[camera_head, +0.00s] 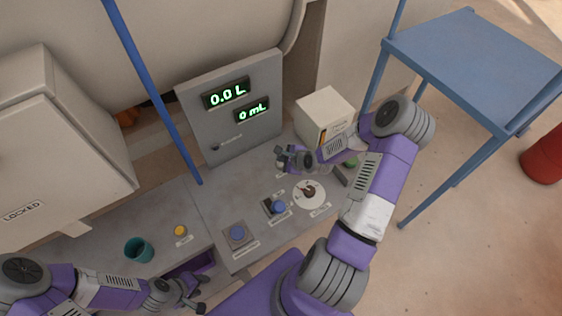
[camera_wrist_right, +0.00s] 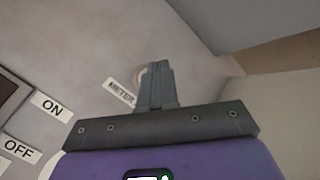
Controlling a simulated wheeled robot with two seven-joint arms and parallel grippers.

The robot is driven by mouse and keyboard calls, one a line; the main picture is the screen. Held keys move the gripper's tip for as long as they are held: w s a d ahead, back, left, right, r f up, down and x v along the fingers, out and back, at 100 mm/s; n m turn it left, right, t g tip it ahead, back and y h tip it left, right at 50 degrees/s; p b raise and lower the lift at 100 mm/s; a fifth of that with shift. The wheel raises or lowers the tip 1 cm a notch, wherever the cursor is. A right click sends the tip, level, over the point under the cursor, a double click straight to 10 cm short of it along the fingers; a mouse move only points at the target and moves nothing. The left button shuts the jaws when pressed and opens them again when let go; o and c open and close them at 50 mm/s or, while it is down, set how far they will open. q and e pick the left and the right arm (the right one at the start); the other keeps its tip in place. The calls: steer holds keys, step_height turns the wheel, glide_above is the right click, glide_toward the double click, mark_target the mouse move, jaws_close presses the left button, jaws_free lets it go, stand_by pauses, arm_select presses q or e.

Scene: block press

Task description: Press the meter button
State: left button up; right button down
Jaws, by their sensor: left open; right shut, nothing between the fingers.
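In the right wrist view a METER label (camera_wrist_right: 121,92) lies on the grey panel. A pale round rim (camera_wrist_right: 139,76) shows beside it, mostly hidden behind my right gripper's fingers. I take it for the meter button. My right gripper (camera_wrist_right: 158,70) is shut and empty, its fingertips over that rim; I cannot tell whether they touch it. In the head view my right gripper (camera_head: 283,157) is over the console's upper part, near the display panel, and covers the button there. My left gripper (camera_head: 199,293) is open and empty at the bottom, before the console.
The display panel (camera_head: 237,113) reads 0.0 L and 0 mL. The console (camera_head: 225,205) carries a dial (camera_head: 309,194), blue-topped controls (camera_head: 238,233) and a yellow button (camera_head: 180,230). A teal cup (camera_head: 139,249) stands left. A white box (camera_head: 324,116) is close behind my right arm.

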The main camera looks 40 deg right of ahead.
mark_target(282, 165)
step_height(282, 165, up, 5)
steer(key=p, duration=0.4)
steer(key=shift+r+p, duration=0.1)
steer(key=shift+p, duration=0.3)
stand_by(0.4)
